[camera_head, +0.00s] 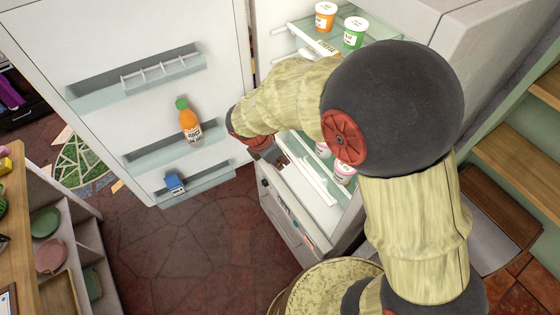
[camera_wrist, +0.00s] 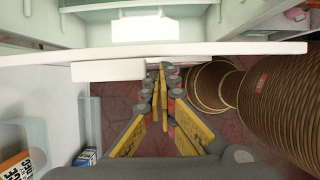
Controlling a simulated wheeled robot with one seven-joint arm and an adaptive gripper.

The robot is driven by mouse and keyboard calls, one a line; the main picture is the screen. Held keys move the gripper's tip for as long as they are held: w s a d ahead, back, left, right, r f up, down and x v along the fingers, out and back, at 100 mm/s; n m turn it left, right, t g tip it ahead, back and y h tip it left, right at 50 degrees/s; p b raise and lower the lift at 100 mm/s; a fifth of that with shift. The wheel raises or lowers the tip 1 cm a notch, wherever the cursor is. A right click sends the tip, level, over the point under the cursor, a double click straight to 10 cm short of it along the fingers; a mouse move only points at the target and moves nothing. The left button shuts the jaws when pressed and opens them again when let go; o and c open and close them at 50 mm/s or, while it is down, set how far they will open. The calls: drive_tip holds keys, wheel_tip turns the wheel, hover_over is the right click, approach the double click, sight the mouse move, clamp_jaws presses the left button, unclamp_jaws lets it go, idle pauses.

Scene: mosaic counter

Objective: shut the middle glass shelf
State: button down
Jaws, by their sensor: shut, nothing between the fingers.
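The open fridge shows glass shelves with white front bars. An upper shelf (camera_head: 300,37) holds tubs, and a lower shelf (camera_head: 312,172) has pink-labelled tubs behind its bar. My arm hides much of the space between, so I cannot tell in the head view which is the middle shelf. In the wrist view a long white shelf front (camera_wrist: 230,49) runs across, just ahead of my gripper (camera_wrist: 162,66). My gripper is shut and empty, with its fingertips close to that front; contact cannot be told. In the head view my gripper (camera_head: 258,146) is partly hidden beside the shelves.
The fridge door (camera_head: 110,50) stands open at left, with an orange juice bottle (camera_head: 190,121) and a blue carton (camera_head: 175,183) in its bins. A drawer (camera_head: 290,215) lies below the shelves. An orange tub (camera_head: 325,16) and green tub (camera_head: 354,32) stand above.

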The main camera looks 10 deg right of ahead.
drive_tip(key=w+d+p, duration=0.1)
drive_tip(key=w+d, duration=0.1)
drive_tip(key=d, duration=0.4)
drive_tip(key=w+d+p, duration=0.2)
drive_tip(key=w+d, duration=0.1)
drive_tip(key=d, duration=0.3)
drive_tip(key=w+d+p, duration=0.1)
drive_tip(key=w+d, duration=0.2)
drive_tip(key=d, duration=0.4)
drive_tip(key=shift+p, duration=0.35)
drive_tip(key=shift+a, duration=0.1)
